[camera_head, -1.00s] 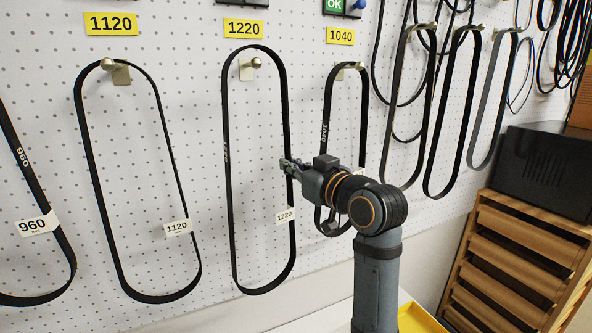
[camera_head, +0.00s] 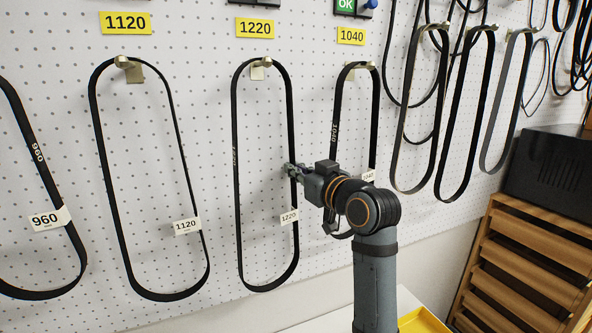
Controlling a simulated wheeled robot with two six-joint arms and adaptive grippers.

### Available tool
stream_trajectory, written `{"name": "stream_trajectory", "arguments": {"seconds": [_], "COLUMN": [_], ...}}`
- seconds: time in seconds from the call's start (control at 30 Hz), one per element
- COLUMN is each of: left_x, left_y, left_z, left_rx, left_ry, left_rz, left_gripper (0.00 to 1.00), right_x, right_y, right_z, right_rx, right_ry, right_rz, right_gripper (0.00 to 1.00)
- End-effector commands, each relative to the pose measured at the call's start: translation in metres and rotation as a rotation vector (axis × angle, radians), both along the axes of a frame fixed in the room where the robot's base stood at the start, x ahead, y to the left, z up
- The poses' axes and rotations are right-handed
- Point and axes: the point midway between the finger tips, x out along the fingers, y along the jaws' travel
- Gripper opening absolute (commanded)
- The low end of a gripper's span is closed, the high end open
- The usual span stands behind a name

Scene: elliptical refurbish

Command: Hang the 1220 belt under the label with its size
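The 1220 belt (camera_head: 236,190) is a black loop hanging upright on the pegboard, with a white 1220 tag (camera_head: 289,216) on its right strand. Its top passes over the brass hook (camera_head: 262,64) under the yellow 1220 label (camera_head: 255,28). It looks to rest on that hook. My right gripper (camera_head: 292,171) is at the belt's right strand, above the tag, and looks shut on it. The fingertips are small, and part of the strand is hidden by them. My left gripper is not in view.
The 1120 belt (camera_head: 107,175) hangs to the left and the 960 belt (camera_head: 72,240) at far left. The 1040 belt (camera_head: 333,125) hangs close behind my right arm. More belts hang at right, above a black box (camera_head: 550,178) and wooden drawers (camera_head: 525,260).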

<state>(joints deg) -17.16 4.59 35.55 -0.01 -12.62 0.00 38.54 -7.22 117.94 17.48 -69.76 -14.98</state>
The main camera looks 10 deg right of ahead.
Motion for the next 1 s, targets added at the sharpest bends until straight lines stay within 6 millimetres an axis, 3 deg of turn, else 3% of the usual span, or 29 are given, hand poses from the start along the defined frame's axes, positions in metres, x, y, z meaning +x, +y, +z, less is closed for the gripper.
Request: {"name": "stream_trajectory", "arguments": {"seconds": [0.33,0.4,0.57,0.87,1.0], "left_x": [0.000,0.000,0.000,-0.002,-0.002], "left_y": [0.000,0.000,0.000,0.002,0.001], "left_z": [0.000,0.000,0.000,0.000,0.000], "left_rx": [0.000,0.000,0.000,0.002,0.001], "left_ry": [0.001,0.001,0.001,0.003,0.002], "left_rz": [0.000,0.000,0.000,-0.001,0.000], "left_gripper": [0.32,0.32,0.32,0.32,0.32], "right_x": [0.000,0.000,0.000,-0.002,-0.019], "right_y": [0.000,0.000,0.000,-0.001,-0.008], "right_z": [0.000,0.000,0.000,0.000,0.000], "right_rx": [0.000,0.000,0.000,0.000,-0.002], "right_ry": [-0.001,-0.001,0.000,0.001,-0.001], "right_rz": [0.000,0.000,0.000,0.000,-0.003], "right_gripper": [0.00,0.13,0.32,0.32,0.32]}}
